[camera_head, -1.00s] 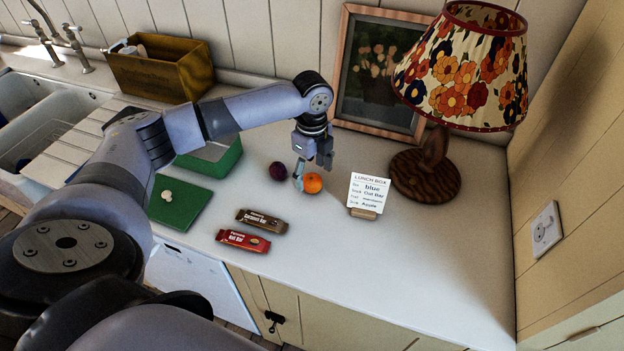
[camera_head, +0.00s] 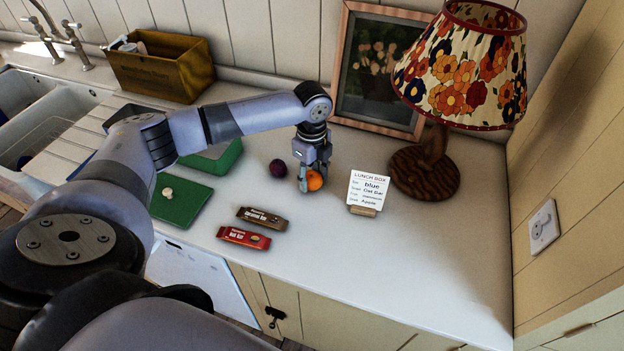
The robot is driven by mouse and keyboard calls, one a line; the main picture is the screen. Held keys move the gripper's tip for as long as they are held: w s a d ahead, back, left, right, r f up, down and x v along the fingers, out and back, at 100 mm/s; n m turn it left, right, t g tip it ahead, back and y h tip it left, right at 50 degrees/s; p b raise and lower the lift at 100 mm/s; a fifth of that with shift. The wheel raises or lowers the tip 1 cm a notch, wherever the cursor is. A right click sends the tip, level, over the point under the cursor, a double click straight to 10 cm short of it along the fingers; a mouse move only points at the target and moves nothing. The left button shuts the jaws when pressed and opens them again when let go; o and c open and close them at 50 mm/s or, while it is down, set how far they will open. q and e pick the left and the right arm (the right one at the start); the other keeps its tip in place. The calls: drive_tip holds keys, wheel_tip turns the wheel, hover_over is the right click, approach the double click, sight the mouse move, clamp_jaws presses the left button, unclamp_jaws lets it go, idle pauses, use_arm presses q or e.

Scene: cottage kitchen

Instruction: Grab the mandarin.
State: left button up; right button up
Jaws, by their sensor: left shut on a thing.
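The mandarin (camera_head: 315,181) is a small orange fruit on the white counter, left of the lunch box card. My left gripper (camera_head: 311,180) points down over it, with its fingers around the fruit. It is shut on the mandarin, which appears to be still at counter height. The fingers hide part of the fruit. My right gripper is not in view.
A dark plum-like fruit (camera_head: 278,168) lies close to the left. A brown bar (camera_head: 262,218) and a red bar (camera_head: 243,238) lie in front. A green box (camera_head: 222,158) and its green lid (camera_head: 180,201) are farther left. The card (camera_head: 368,190) and lamp (camera_head: 425,172) stand right.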

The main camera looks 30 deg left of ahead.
use_arm(q)
drive_tip(key=c, duration=0.4)
drive_tip(key=shift+r, duration=0.1)
